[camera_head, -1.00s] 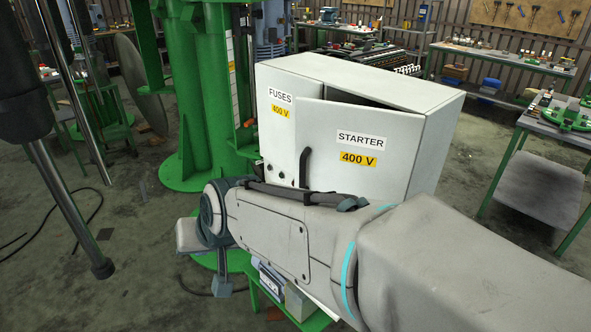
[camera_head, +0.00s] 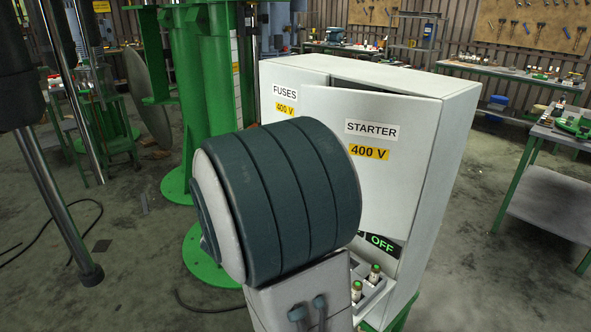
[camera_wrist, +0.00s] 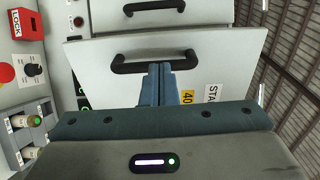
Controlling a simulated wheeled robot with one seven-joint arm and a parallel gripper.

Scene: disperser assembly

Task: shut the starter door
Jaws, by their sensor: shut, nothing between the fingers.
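The starter door (camera_head: 400,185) is a pale grey panel with STARTER and 400 V labels. It stands ajar, with a dark gap along its top edge and its free left edge out in front of the cabinet (camera_head: 440,150). In the wrist view the starter door (camera_wrist: 225,75) carries a black bow handle (camera_wrist: 150,60). My gripper (camera_wrist: 158,68) is shut and empty, its blue fingertips in front of the door close to the handle. I cannot tell whether they touch. In the head view my arm hides the gripper and the handle.
The fuses door (camera_head: 290,82), left of the starter door, has its own black handle (camera_wrist: 153,6). A ledge with green-topped parts (camera_head: 375,272) and an OFF sign (camera_head: 382,243) sits low on the cabinet.

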